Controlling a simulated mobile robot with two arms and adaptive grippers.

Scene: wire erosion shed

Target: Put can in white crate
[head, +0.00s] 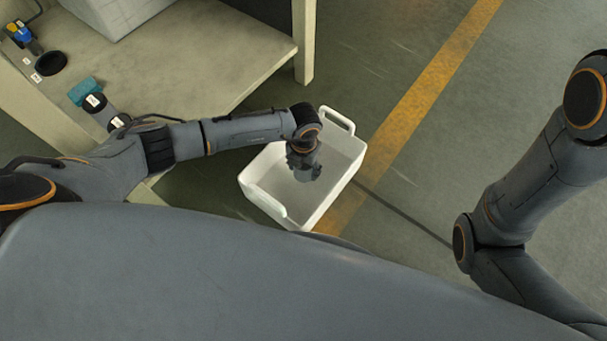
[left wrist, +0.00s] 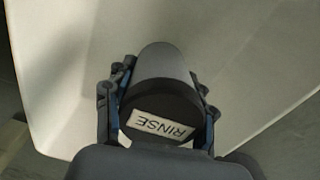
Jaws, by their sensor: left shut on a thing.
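The can (left wrist: 160,105) has a grey body and a black end with a white label reading "RINSE". My left gripper (left wrist: 157,112) is shut on it, with a finger on each side in the left wrist view. In the head view my left gripper (head: 303,168) points down over the inside of the white crate (head: 262,198); the can is hard to make out there. The crate stands on the floor beside the table, open at the top, with a handle at each end. The wrist view shows its pale inside around the can. My right gripper is out of view.
A beige table (head: 215,60) fills the upper left, with a teal block (head: 84,91), dark labelled items (head: 97,104), a black round dish (head: 50,63) and a pale box (head: 112,12). A yellow line (head: 430,80) crosses the green floor, which is clear right of the crate.

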